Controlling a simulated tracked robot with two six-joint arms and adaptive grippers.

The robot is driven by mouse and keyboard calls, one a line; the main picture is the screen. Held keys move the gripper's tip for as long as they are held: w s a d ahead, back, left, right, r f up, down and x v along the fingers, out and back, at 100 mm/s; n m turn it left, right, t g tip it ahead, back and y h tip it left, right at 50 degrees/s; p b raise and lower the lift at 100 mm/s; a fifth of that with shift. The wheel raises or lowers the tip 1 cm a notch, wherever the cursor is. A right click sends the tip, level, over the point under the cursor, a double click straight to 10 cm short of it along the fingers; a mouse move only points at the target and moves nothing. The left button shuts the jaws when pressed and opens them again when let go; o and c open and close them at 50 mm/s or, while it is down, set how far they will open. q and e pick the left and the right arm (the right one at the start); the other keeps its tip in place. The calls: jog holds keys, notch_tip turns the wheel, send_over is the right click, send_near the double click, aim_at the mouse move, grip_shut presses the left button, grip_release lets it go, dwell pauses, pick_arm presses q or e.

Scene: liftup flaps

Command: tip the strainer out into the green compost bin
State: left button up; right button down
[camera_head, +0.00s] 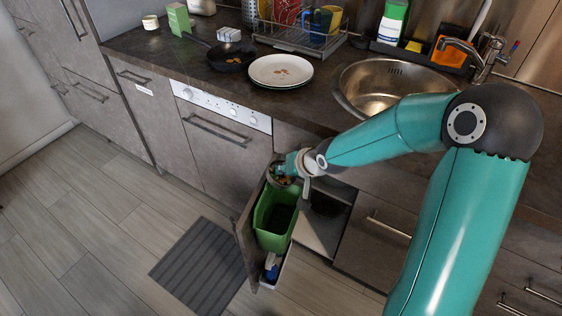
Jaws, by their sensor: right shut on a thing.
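The green compost bin (271,234) stands in the pulled-out cabinet under the counter, its top open and its inside dark. The strainer (279,180) is a small round bowl with brown and orange bits showing in it. It is above the back edge of the bin, mostly below and behind my right gripper. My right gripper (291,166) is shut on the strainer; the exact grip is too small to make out. My left gripper is not in view.
The open cabinet front (245,232) stands left of the bin, with a blue-and-white bottle (272,266) below. The counter holds a plate with crumbs (281,71), a frying pan (231,56), a dish rack (300,38) and a sink (382,87). A grey mat (200,266) lies on the floor.

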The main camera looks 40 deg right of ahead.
aim_at(289, 182)
jog(key=shift+s+a+f+t+y+p, duration=0.25)
jog(key=shift+s+t+y+p, duration=0.3)
jog(key=shift+p, duration=0.55)
jog(key=f+t+y+b, duration=0.1)
jog(key=b, duration=0.2)
jog(key=f+m+t+y+b, duration=0.1)
jog(key=t+b, duration=0.1)
jog(key=b, duration=0.1)
jog(key=f+t+y+b, duration=0.1)
jog(key=t+b, duration=0.1)
jog(key=b, duration=0.2)
jog(key=shift+s+d+f+m+t, duration=0.15)
jog(key=shift+d+f+m+t, duration=0.1)
jog(key=shift+d+m, duration=0.15)
pick_arm(q)
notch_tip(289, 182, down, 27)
jog(key=b, duration=2)
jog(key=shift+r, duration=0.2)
pick_arm(e)
jog(key=shift+f+m+t+y, duration=0.3)
jog(key=shift+f+m+t, duration=0.4)
jog(key=shift+t, duration=0.85)
jog(key=shift+f+m+t+y, duration=0.25)
jog(key=shift+f+m+t, duration=0.4)
jog(key=shift+t, duration=0.85)
jog(key=shift+f+m+t+y, duration=0.3)
jog(key=shift+f+m+t, duration=0.4)
jog(key=shift+t, duration=0.85)
jog(key=shift+r, duration=0.1)
